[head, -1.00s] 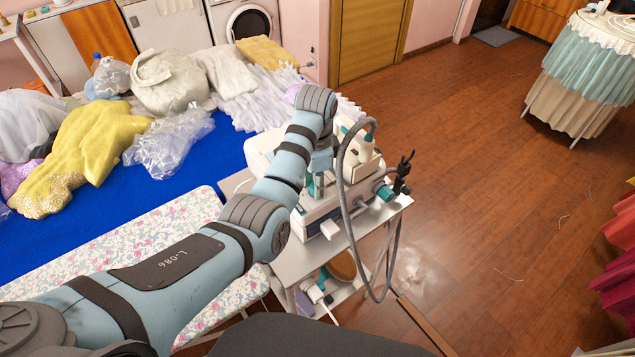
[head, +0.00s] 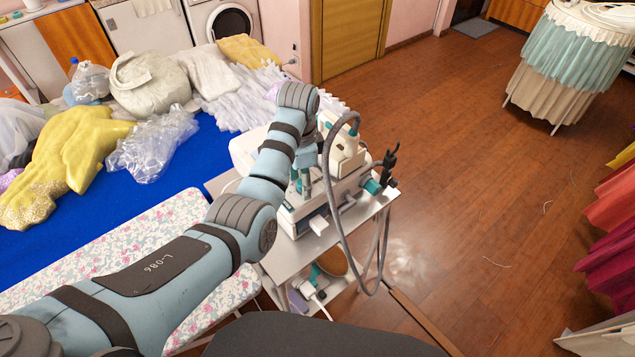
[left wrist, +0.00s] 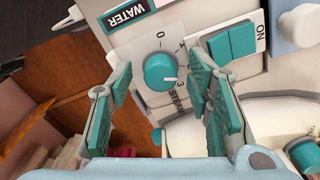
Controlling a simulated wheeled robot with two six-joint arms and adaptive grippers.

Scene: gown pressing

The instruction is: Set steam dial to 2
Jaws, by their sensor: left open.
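The steam dial (left wrist: 160,70) is a round teal knob on a white panel, with numbers around it and a partly covered STEAM label beside it. A white mark on its lower right edge points toward the 3. My left gripper (left wrist: 160,78) is open, with a teal-padded finger on each side of the dial in the picture; I cannot tell whether either touches it. In the head view my left arm reaches down to the white steam station (head: 318,213), and its gripper (head: 306,180) partly hides the front panel. My right gripper is out of view.
Beside the dial are a teal ON switch (left wrist: 233,43) and a WATER label (left wrist: 128,13). A grey hose (head: 333,215) loops in front of the station, which stands on a grey cart (head: 285,267). A floral ironing board (head: 125,255) lies left. The floor at right is mostly clear.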

